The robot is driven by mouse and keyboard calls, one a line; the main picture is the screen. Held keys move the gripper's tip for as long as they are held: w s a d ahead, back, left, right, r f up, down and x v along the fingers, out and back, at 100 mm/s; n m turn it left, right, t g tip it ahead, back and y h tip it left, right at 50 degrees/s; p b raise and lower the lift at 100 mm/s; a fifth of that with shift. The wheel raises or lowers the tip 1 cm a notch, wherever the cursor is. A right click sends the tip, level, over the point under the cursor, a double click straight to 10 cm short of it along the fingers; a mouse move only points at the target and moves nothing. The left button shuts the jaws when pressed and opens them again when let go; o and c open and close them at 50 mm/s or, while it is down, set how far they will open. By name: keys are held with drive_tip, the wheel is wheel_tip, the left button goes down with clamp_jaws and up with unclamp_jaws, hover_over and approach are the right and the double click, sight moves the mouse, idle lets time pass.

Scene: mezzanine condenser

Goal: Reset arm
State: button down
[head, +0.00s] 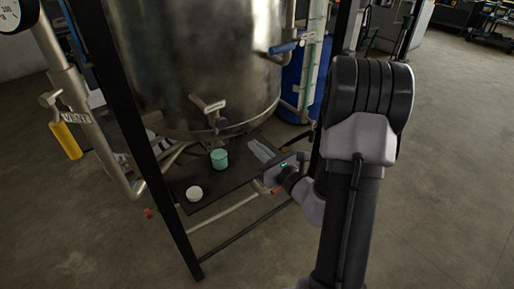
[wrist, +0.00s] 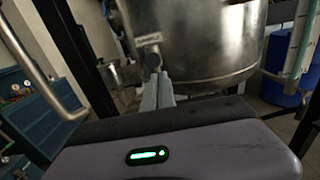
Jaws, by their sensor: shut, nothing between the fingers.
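My gripper (head: 261,151) is at the right side of the dark shelf below the steel tank, its fingers pointing left and inward. Its fingers also show in the wrist view (wrist: 158,92), close together with nothing between them. They appear just in front of a valve (wrist: 152,58) on the tank's lower side; I cannot tell whether they touch it. My arm comes in from the right in the head view.
A steel tank (head: 195,60) stands above a dark shelf (head: 232,186). A green cup (head: 219,159) and a white lid-like disc (head: 194,193) sit on the shelf. Black frame posts (head: 150,150) flank it. A blue drum (head: 300,85) stands behind. The floor at right is clear.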

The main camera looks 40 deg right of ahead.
drive_tip(key=s+a+r+n+g+y+b, duration=0.1)
drive_tip(key=s+a+r+n+g+y, duration=0.15)
drive_tip(key=a+n+y, duration=0.4)
drive_tip(key=s+a+r+n+g+y, duration=0.1)
drive_tip(key=a+r+n+g, duration=0.15)
drive_tip(key=a, duration=0.75)
drive_tip(key=s+a+r+n+g+y+b, duration=0.1)
drive_tip(key=s+a+n+g+y, duration=0.1)
drive_tip(key=a+n+g+y, duration=0.5)
drive_tip(key=s+a+f+n+g+h+b, duration=0.1)
drive_tip(key=s+a+n+g+h, duration=0.1)
drive_tip(key=s+a+n+h, duration=0.35)
drive_tip(key=s+a+f+n+g+h, duration=0.1)
drive_tip(key=s+a+f+n+h, duration=0.15)
drive_tip(key=s, duration=0.55)
drive_tip(key=s+d+r+n+t+h+b, duration=0.1)
drive_tip(key=s+d+r+n+t+h, duration=0.1)
drive_tip(key=d+n+h, duration=0.3)
drive_tip(key=shift+s+d+r+n+t, duration=0.2)
drive_tip(key=shift+s+d+n+t, duration=0.2)
drive_tip(key=shift+d+n, duration=0.75)
